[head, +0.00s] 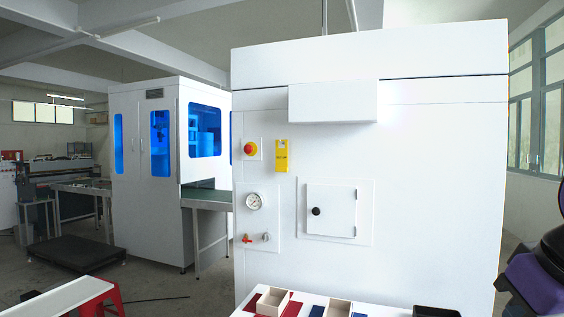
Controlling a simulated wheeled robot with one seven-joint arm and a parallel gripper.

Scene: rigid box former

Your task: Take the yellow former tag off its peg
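The yellow former tag (282,156) hangs upright on the front of the white machine, left of its middle. It has dark lettering too small to read. The peg is not clearly visible at the tag's top. My arm (538,275), dark and purple, shows at the lower right edge, well apart from the tag. My gripper's fingers are not in view.
A red emergency button (250,149) sits just left of the tag. A gauge (254,201), a red valve (247,238) and a small door with a black knob (316,211) are below. A white cover (333,102) juts out above. A table with boxes (334,307) stands in front.

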